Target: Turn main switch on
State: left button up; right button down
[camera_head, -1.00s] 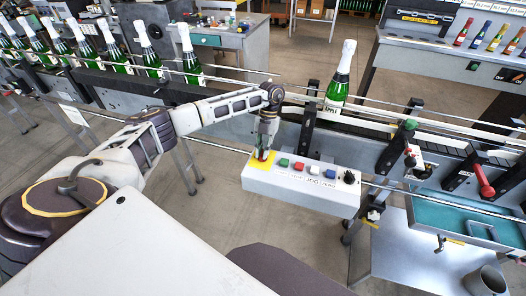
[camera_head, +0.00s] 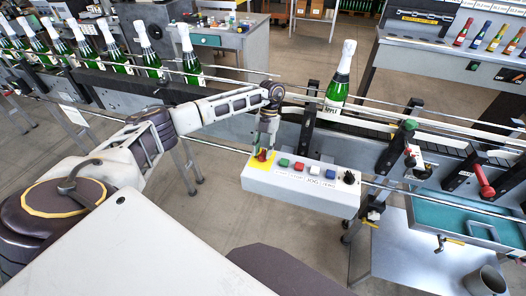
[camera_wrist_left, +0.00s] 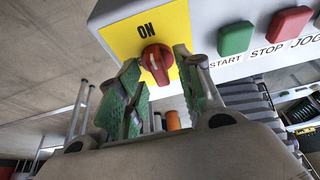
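The main switch is a red rotary knob (camera_wrist_left: 156,63) on a yellow plate (camera_wrist_left: 120,38) marked ON, at the left end of a pale control box (camera_head: 300,196). In the wrist view the knob's raised ridge runs roughly in line with the word ON. The knob also shows in the head view (camera_head: 262,156). My left gripper (camera_wrist_left: 157,62) has its green-padded fingers spread, one on each side of the knob, with a visible gap to the knob on the right side. Contact on the left side is unclear. My right gripper is out of view.
Beside the switch on the box are a green START button (camera_wrist_left: 235,38), a red STOP button (camera_wrist_left: 289,24), further buttons and a black knob (camera_head: 349,177). A conveyor rail with green bottles (camera_head: 340,80) runs behind. A teal tray (camera_head: 455,215) lies to the right.

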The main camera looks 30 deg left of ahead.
pick_arm(q)
jog(key=v, duration=1.1)
dwell(0.6)
